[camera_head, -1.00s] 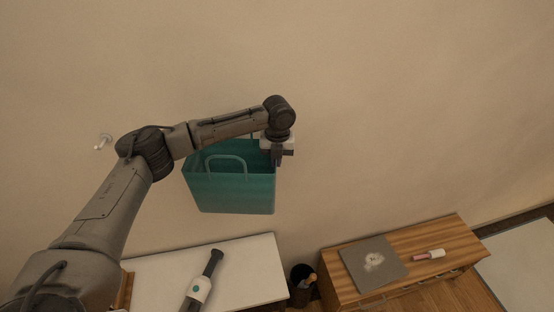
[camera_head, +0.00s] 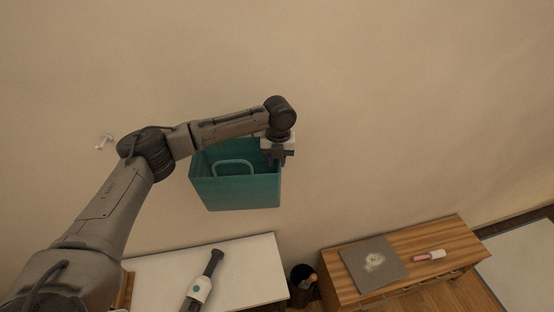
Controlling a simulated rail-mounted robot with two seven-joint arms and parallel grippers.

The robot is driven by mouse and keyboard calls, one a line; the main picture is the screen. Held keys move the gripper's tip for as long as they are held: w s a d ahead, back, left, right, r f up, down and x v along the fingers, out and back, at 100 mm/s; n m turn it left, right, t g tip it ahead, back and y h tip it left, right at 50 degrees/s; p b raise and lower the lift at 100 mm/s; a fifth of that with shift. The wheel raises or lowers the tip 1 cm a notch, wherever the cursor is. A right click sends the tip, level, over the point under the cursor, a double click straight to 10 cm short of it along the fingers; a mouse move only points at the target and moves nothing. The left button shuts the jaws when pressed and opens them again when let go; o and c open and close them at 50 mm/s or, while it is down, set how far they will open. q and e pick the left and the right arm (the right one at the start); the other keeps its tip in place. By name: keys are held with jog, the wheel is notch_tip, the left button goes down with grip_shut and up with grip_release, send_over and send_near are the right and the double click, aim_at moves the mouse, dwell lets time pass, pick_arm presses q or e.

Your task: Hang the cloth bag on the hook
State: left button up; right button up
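The teal cloth bag (camera_head: 236,190) hangs in the air in front of the wall, its open top facing up and one handle loop showing at its front. My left gripper (camera_head: 276,158) is at the bag's upper right rim and appears to hold it there; its fingertips are partly hidden against the bag. The white hook (camera_head: 104,141) sticks out of the wall at the left, apart from the bag, just left of my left arm's elbow.
A white tabletop (camera_head: 248,268) lies below the bag. To its right stand a dark bin (camera_head: 302,274) and a wooden bench (camera_head: 430,243) carrying a grey mat (camera_head: 365,272) and a pink-and-white item (camera_head: 430,255). The wall to the right of the bag is clear.

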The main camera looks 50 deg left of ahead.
pick_arm(q)
jog(key=shift+o, duration=0.7)
notch_tip(320, 180, up, 14)
jog(key=b, duration=0.3)
jog(key=shift+w+d, duration=0.15)
jog(key=shift+f, duration=0.1)
